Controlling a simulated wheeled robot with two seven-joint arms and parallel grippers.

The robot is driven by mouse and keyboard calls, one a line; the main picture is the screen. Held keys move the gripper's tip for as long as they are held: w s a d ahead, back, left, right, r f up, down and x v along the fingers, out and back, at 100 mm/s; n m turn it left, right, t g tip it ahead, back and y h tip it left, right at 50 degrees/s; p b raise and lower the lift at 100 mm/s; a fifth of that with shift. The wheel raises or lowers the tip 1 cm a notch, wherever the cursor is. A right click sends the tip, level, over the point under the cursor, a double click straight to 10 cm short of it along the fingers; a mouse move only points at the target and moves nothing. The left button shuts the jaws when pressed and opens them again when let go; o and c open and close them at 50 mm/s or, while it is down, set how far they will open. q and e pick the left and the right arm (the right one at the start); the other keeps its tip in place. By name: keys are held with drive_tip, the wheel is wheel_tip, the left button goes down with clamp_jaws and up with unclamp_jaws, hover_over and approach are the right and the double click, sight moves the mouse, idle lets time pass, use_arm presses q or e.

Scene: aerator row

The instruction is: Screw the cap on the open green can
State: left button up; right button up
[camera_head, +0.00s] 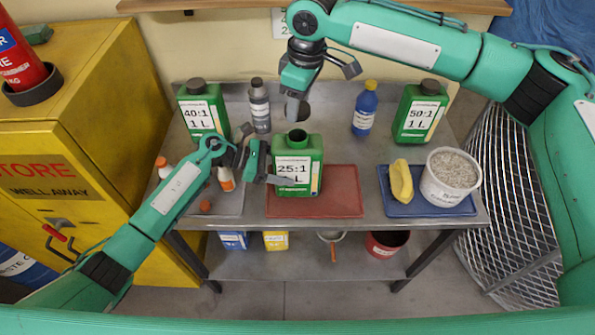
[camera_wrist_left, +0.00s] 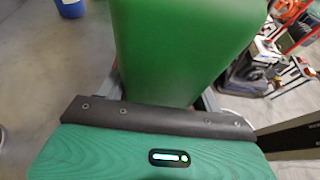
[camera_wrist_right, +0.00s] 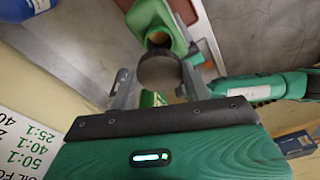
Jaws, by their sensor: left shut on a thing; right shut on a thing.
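The open green can (camera_head: 311,180), labelled 25:1, stands upright on a red tray (camera_head: 340,205), its neck uncovered. My left gripper (camera_head: 282,179) is shut on the can's body from the left; the can's green side (camera_wrist_left: 180,45) fills the middle of the left wrist view. My right gripper (camera_head: 298,104) is above the can, shut on a dark round cap (camera_wrist_right: 160,70). The cap is apart from the neck, above and slightly to the right of it in the head view. In the right wrist view the open neck (camera_wrist_right: 158,38) shows just beyond the cap.
Capped green cans, 40:1 (camera_head: 203,112) and 50:1 (camera_head: 421,112), stand at the back, with a grey bottle (camera_head: 260,106) and a blue bottle (camera_head: 364,110). Orange-capped bottles (camera_head: 226,180) stand left. A blue tray (camera_head: 400,209) holds a yellow sponge (camera_head: 401,180) and a tub (camera_head: 451,177).

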sight(298, 154)
drive_tip(key=shift+f, duration=2.45)
drive_tip(key=shift+f, duration=0.9)
drive_tip(key=shift+f, duration=0.5)
